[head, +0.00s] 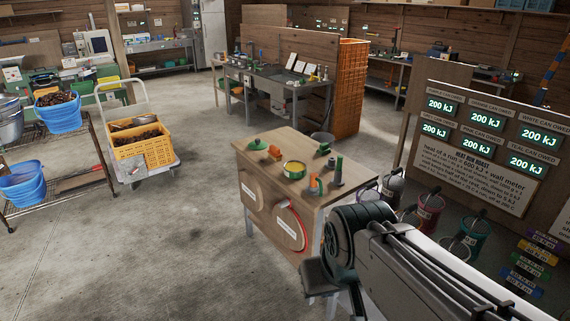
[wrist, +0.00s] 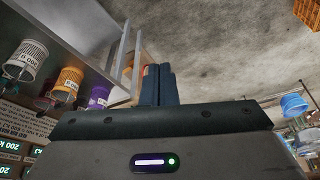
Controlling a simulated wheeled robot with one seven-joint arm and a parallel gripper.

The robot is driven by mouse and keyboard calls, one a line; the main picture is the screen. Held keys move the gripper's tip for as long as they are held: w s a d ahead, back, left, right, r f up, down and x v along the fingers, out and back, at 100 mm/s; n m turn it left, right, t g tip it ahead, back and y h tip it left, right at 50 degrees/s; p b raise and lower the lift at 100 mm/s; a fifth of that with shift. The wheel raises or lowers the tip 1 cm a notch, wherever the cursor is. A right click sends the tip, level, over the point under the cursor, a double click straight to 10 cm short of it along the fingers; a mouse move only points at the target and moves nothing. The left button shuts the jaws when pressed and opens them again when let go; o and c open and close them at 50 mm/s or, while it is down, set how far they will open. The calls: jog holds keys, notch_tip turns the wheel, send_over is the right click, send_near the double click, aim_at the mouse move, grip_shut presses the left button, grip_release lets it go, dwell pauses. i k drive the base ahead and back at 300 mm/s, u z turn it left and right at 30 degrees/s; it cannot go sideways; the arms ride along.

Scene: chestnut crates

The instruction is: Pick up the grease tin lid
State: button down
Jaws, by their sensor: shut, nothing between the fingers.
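A green domed lid with a small knob (head: 258,144), which looks like the grease tin lid, lies at the far left corner of the wooden cabinet top (head: 262,163). An open round tin with yellow contents (head: 294,170) stands near the middle of that top. My gripper (wrist: 158,70) shows in the wrist view with its dark fingers together and nothing between them. It is apart from the lid, which I cannot make out in the wrist view. In the head view my arm is at the lower right, beyond the cabinet's near right side, and the fingertips cannot be made out.
An orange block (head: 275,152), an orange-and-green tool (head: 316,186) and dark green pieces share the cabinet top. Paint cans (head: 430,208) stand right of it. A cart with a yellow crate (head: 142,148) stands left. The floor between is clear.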

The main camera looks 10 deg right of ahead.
aim_at(258, 144)
jog(key=u, duration=0.5)
jog(key=i, duration=4.75)
jog(key=z, duration=3.2)
